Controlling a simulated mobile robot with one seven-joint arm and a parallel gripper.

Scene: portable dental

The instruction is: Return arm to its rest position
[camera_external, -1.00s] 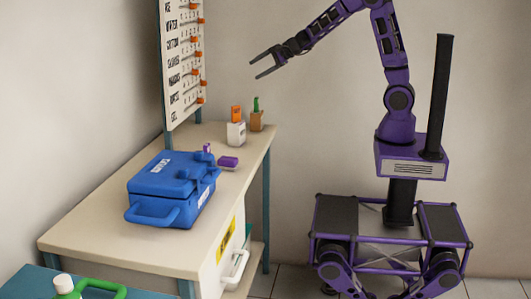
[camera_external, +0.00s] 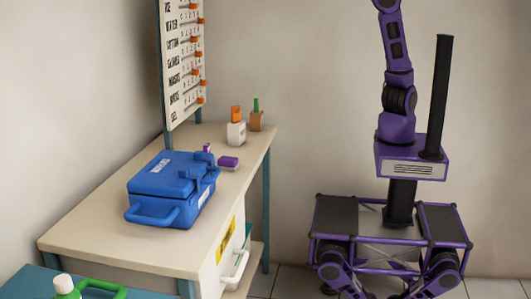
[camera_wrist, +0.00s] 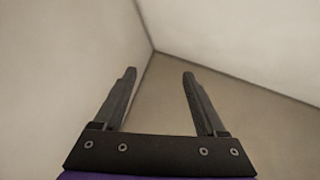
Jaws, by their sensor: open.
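My gripper (camera_wrist: 160,82) shows in the wrist view with its two dark fingers apart and nothing between them. Behind the fingers are only bare walls and a corner where they meet. In the external view my purple arm (camera_external: 394,75) rises nearly straight up from its base. Its upper part and the gripper are outside the top of that picture.
A board (camera_external: 183,60) stands behind.

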